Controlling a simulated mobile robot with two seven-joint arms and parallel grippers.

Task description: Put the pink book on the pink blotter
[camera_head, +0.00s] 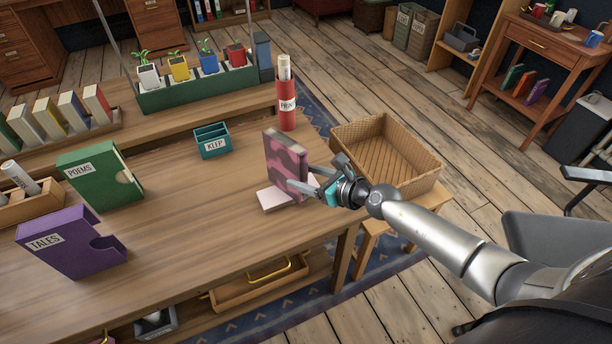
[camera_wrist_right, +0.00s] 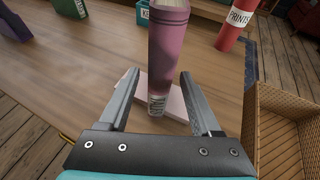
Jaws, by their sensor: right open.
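The pink book (camera_head: 285,158), with a darker patterned cover, stands upright near the right end of the wooden table. Its foot appears to be on the pale pink blotter (camera_head: 271,200), which lies flat and shows beside the book. My right gripper (camera_head: 303,184) is at the book's right side, low down, with its jaws open. In the right wrist view, the book (camera_wrist_right: 168,48) rises between and beyond the two spread fingers (camera_wrist_right: 158,73), with a gap on each side. The blotter (camera_wrist_right: 178,104) shows below it, partly hidden by the book and fingers. My left gripper is out of view.
A red PRINTS tube (camera_head: 287,105) and a teal KEEP box (camera_head: 212,140) stand behind the book. A wicker basket (camera_head: 432,172) is to the right. A green POEMS case (camera_head: 95,183) and purple TALES case (camera_head: 65,247) stand left. The table's middle is clear.

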